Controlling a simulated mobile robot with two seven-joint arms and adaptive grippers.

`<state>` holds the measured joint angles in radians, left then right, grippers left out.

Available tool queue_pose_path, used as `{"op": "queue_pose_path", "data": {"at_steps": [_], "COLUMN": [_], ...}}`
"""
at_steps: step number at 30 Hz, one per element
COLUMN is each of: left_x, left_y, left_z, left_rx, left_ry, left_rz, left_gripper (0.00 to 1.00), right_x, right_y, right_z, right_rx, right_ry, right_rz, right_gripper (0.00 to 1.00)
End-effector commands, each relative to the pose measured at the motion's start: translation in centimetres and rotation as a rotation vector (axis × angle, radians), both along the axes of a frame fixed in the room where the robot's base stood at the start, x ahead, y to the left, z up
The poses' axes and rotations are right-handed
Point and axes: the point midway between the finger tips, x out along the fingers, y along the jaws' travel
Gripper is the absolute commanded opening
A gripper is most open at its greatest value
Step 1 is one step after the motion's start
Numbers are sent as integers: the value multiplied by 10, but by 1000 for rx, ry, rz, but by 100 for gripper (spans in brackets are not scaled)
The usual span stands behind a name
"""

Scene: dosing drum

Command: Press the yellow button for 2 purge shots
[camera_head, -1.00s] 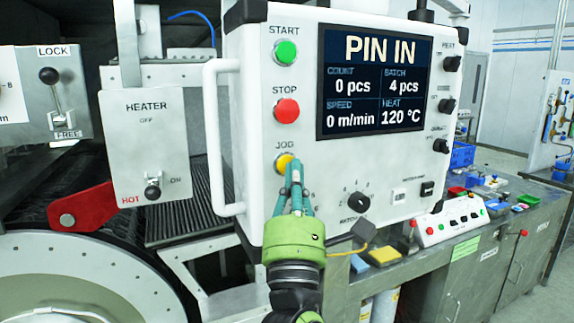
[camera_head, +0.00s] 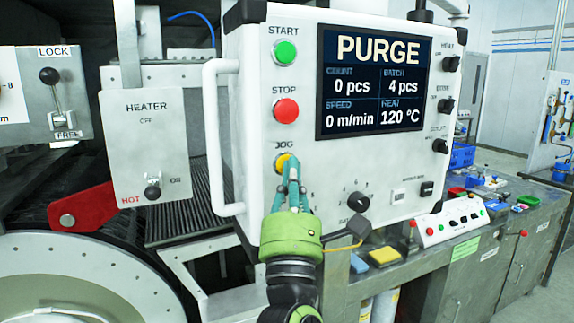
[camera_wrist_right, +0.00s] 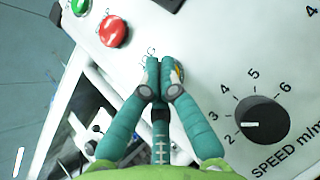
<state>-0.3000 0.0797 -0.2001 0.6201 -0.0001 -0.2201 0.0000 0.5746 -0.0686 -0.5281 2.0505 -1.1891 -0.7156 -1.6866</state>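The yellow button (camera_head: 281,162) sits under the JOG label on the white control panel (camera_head: 258,120), below the red STOP button. My right gripper (camera_head: 291,166) is in front of it, with its teal fingers pointing at the panel and partly covering the button. In the right wrist view the fingertips (camera_wrist_right: 158,66) are together with nothing between them, and a sliver of the yellow button (camera_wrist_right: 177,72) shows beside them. I cannot tell whether the tips touch the button. The panel's display (camera_head: 374,82) reads PURGE, 0 pcs, batch 4 pcs, 0 m/min, 120 °C. My left gripper is out of view.
The green START button (camera_head: 285,52) and red STOP button (camera_head: 286,111) are above the yellow one. A black dial (camera_head: 356,202) is to its lower right. A white handle (camera_head: 222,135) runs along the panel's left edge. A heater box (camera_head: 146,145) stands further left.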

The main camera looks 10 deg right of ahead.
Motion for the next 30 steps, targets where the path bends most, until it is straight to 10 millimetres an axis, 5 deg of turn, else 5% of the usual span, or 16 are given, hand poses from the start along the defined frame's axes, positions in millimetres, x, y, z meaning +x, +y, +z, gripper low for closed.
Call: {"op": "queue_pose_path", "data": {"at_steps": [30], "left_x": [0], "left_y": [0], "left_z": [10], "left_rx": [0], "left_ry": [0], "left_rz": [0], "left_gripper": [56], "right_x": [-21], "right_y": [-6], "right_z": [0], "right_rx": [0], "right_ry": [1], "right_rz": [0], "right_gripper": [0]}}
